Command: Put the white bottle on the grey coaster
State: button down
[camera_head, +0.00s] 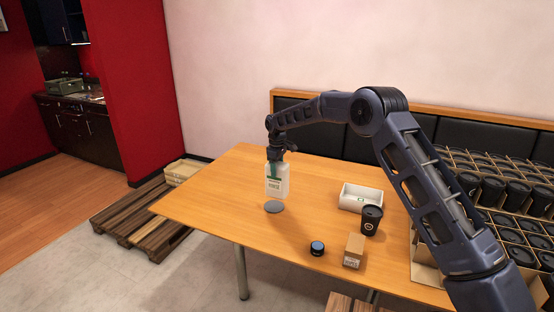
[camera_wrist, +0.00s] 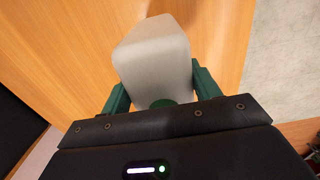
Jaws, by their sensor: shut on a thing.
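The white bottle (camera_head: 277,182) has a label on its front and hangs upright beneath my gripper (camera_head: 275,164) in the head view. My gripper is shut on it. In the wrist view the bottle (camera_wrist: 153,62) sits between the two green fingers of my gripper (camera_wrist: 160,88). The grey coaster (camera_head: 274,207) lies flat on the table just below the bottle in the head view. The bottle's base is close to the coaster's back edge; I cannot tell whether they touch. The coaster does not show in the wrist view.
On the wooden table (camera_head: 215,190) to the right are a white tray (camera_head: 350,198), a black cup (camera_head: 371,220), a small cardboard box (camera_head: 354,250) and a small dark round tin (camera_head: 317,248). Divided boxes of black cups (camera_head: 492,190) stand far right. The table's left part is clear.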

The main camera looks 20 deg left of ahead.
aim_at(277, 185)
jog(key=shift+f, duration=4.6)
jog(key=shift+c, duration=1.9)
grip_release()
notch_tip(277, 185, up, 12)
